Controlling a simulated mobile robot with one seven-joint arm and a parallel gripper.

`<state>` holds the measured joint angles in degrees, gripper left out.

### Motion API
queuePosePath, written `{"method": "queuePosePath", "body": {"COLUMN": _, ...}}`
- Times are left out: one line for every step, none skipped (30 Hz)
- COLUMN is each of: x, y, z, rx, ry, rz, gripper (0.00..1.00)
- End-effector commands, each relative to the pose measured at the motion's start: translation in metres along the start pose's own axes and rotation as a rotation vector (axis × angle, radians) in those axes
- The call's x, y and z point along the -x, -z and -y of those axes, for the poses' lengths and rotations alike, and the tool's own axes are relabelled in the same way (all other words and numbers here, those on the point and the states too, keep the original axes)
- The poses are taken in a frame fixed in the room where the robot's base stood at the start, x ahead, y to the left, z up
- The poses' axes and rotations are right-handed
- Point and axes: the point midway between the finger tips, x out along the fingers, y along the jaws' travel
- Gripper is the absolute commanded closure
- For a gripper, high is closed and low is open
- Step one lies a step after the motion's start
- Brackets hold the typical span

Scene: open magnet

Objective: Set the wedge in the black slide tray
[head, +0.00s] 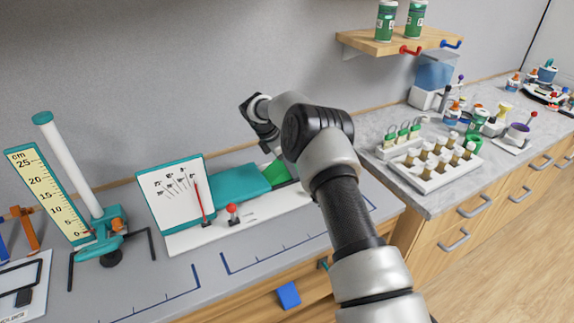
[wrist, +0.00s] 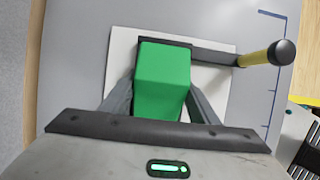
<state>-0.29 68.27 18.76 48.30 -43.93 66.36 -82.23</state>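The green wedge (wrist: 162,75) fills the middle of the wrist view, between the two fingers of my gripper (wrist: 162,88). Both fingers appear to press on its sides. Dark edges of the black slide tray (wrist: 180,41) show just past the wedge's far end, over a white plate. A rod with a yellow collar and black knob (wrist: 283,52) runs right from there. The wedge covers most of the tray, so I cannot tell whether it rests inside or hovers above. In the head view a green patch, likely the wedge (head: 275,172), shows beside my arm, which hides the tray.
A teal housing (head: 240,184) and a white panel with a drawing (head: 176,196) stand left of the wedge on a white base (head: 240,222). A red-knobbed lever (head: 232,211) stands in front. A tall scale stand (head: 75,180) is further left. The bench front is mostly clear.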

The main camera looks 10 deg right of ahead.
Motion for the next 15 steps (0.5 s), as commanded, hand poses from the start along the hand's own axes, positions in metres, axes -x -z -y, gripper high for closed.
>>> {"method": "queuePosePath", "body": {"x": -0.0075, "y": 0.0051, "z": 0.0038, "rx": 0.004, "ry": 0.012, "rz": -0.007, "gripper": 0.34}}
{"method": "queuePosePath", "body": {"x": -0.0077, "y": 0.0053, "z": 0.0042, "rx": 0.004, "ry": 0.013, "rz": -0.007, "gripper": 0.29}}
{"method": "queuePosePath", "body": {"x": -0.0082, "y": 0.0055, "z": 0.0048, "rx": 0.005, "ry": 0.015, "rz": -0.007, "gripper": 0.26}}
{"method": "queuePosePath", "body": {"x": -0.0086, "y": 0.0057, "z": 0.0053, "rx": 0.005, "ry": 0.017, "rz": -0.007, "gripper": 0.26}}
{"method": "queuePosePath", "body": {"x": -0.0089, "y": 0.0059, "z": 0.0057, "rx": 0.005, "ry": 0.018, "rz": -0.008, "gripper": 0.26}}
{"method": "queuePosePath", "body": {"x": -0.0092, "y": 0.0059, "z": 0.0062, "rx": 0.005, "ry": 0.02, "rz": -0.008, "gripper": 0.26}}
{"method": "queuePosePath", "body": {"x": -0.0093, "y": 0.0059, "z": 0.0065, "rx": 0.005, "ry": 0.021, "rz": -0.008, "gripper": 0.26}}
{"method": "queuePosePath", "body": {"x": -0.0094, "y": 0.0059, "z": 0.0067, "rx": 0.005, "ry": 0.022, "rz": -0.008, "gripper": 0.26}}
{"method": "queuePosePath", "body": {"x": -0.0095, "y": 0.0058, "z": 0.007, "rx": 0.004, "ry": 0.023, "rz": -0.008, "gripper": 0.26}}
{"method": "queuePosePath", "body": {"x": -0.0095, "y": 0.0057, "z": 0.0072, "rx": 0.004, "ry": 0.023, "rz": -0.008, "gripper": 0.26}}
{"method": "queuePosePath", "body": {"x": -0.0095, "y": 0.0056, "z": 0.0073, "rx": 0.004, "ry": 0.024, "rz": -0.008, "gripper": 0.26}}
{"method": "queuePosePath", "body": {"x": -0.0096, "y": 0.0055, "z": 0.0076, "rx": 0.004, "ry": 0.025, "rz": -0.008, "gripper": 0.26}}
{"method": "queuePosePath", "body": {"x": -0.0097, "y": 0.0055, "z": 0.0077, "rx": 0.004, "ry": 0.025, "rz": -0.008, "gripper": 0.26}}
{"method": "queuePosePath", "body": {"x": -0.0097, "y": 0.0055, "z": 0.0077, "rx": 0.004, "ry": 0.025, "rz": -0.008, "gripper": 0.26}}
{"method": "queuePosePath", "body": {"x": -0.0091, "y": 0.0054, "z": 0.0077, "rx": 0.003, "ry": 0.025, "rz": -0.008, "gripper": 0.26}}
